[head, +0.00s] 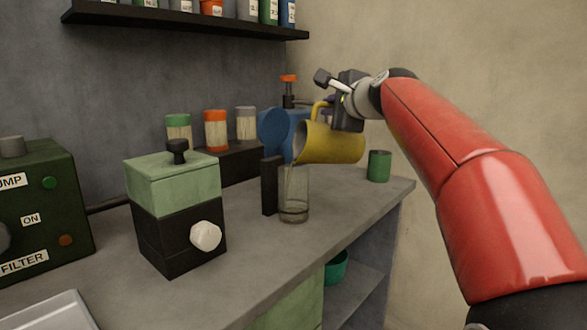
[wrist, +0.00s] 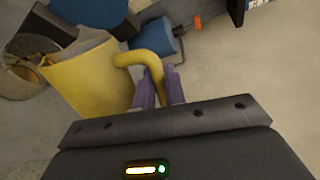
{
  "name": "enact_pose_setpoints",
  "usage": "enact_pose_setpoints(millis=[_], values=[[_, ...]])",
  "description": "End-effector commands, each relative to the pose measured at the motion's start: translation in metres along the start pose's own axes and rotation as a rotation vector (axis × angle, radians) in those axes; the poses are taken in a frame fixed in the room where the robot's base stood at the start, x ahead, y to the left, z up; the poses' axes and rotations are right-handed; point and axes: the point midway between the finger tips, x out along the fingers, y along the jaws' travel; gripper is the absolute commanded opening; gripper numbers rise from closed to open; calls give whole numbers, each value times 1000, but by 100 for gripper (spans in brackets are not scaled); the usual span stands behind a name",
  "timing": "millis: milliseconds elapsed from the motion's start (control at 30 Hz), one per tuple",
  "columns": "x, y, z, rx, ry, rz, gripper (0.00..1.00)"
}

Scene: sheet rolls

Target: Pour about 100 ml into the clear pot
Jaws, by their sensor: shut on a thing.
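A yellow jug (head: 335,143) is tilted almost onto its side, its mouth to the left, above the clear pot (head: 294,195). My gripper (head: 330,107) is shut on the jug's handle; the purple fingers clasp it in the wrist view (wrist: 160,92). The clear pot stands upright on the bench, under the jug's lip. A thin pale streak shows below the lip, but I cannot tell if it is flowing liquid. A darker band low in the pot looks like a little liquid; its level is hard to read. The pot's rim partly shows in the wrist view (wrist: 22,68).
A black upright block (head: 270,185) stands close left of the pot. A blue device (head: 277,128) with an orange knob is behind the jug. A green cup (head: 379,166) stands right, near the bench edge. A green-and-black box (head: 176,215) is front left.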

Motion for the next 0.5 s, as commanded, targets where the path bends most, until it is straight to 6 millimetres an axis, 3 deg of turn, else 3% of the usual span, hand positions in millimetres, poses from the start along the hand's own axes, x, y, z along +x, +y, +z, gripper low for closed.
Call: enact_pose_setpoints(millis=[500], values=[[-1, -4, 6, -39, 7, -3, 0]])
